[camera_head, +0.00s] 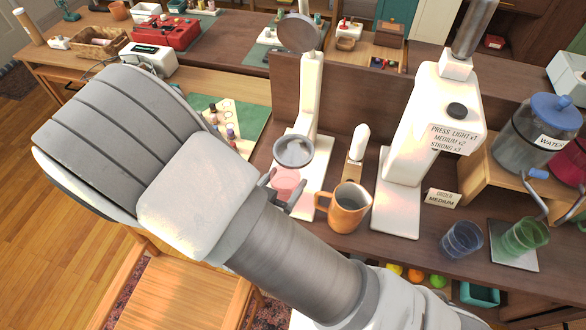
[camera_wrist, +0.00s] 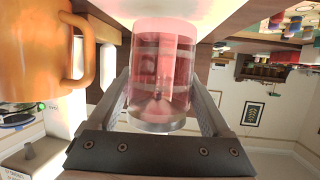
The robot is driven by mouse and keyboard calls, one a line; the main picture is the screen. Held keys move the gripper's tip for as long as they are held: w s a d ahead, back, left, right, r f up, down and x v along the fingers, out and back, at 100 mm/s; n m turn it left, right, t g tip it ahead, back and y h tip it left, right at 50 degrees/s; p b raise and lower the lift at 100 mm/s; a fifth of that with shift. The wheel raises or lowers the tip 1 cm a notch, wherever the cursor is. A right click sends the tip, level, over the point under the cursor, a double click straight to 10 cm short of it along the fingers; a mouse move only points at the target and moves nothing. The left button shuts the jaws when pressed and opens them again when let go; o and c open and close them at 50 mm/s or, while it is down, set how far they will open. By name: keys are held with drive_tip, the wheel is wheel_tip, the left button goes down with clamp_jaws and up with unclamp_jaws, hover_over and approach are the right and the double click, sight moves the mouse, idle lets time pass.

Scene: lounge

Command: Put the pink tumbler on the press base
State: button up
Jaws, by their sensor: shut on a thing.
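The clear pink tumbler (camera_head: 285,182) is between the two fingers of my gripper (camera_head: 284,190), which is shut on it. In the wrist view the tumbler (camera_wrist: 160,70) fills the space between the fingers of my gripper (camera_wrist: 162,95). A white stand (camera_head: 312,95) with a flat white base (camera_head: 316,172) rises behind the tumbler. A grey round cup (camera_head: 293,152) on the stand sits just above the tumbler. The tumbler appears over the base's front part. I cannot tell whether it touches the base.
An orange pitcher (camera_head: 349,207) stands close to the right of my gripper. A white machine (camera_head: 425,125) with a press sign is farther right, with a blue tumbler (camera_head: 461,238) and a green tumbler (camera_head: 524,236) beyond. Small bottles (camera_head: 231,135) stand behind my arm.

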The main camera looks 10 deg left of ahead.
sight(291, 173)
drive_tip(key=shift+w+d, duration=0.2)
drive_tip(key=shift+w, duration=0.5)
drive_tip(key=w, duration=0.3)
drive_tip(key=shift+d, duration=0.35)
drive_tip(key=shift+f, duration=0.5)
drive_tip(key=shift+a+f, duration=0.1)
drive_tip(key=shift+f, duration=0.15)
drive_tip(key=shift+f, duration=0.1)
drive_tip(key=shift+f, duration=0.15)
drive_tip(key=o, duration=1.5)
drive_tip(key=shift+c, duration=0.2)
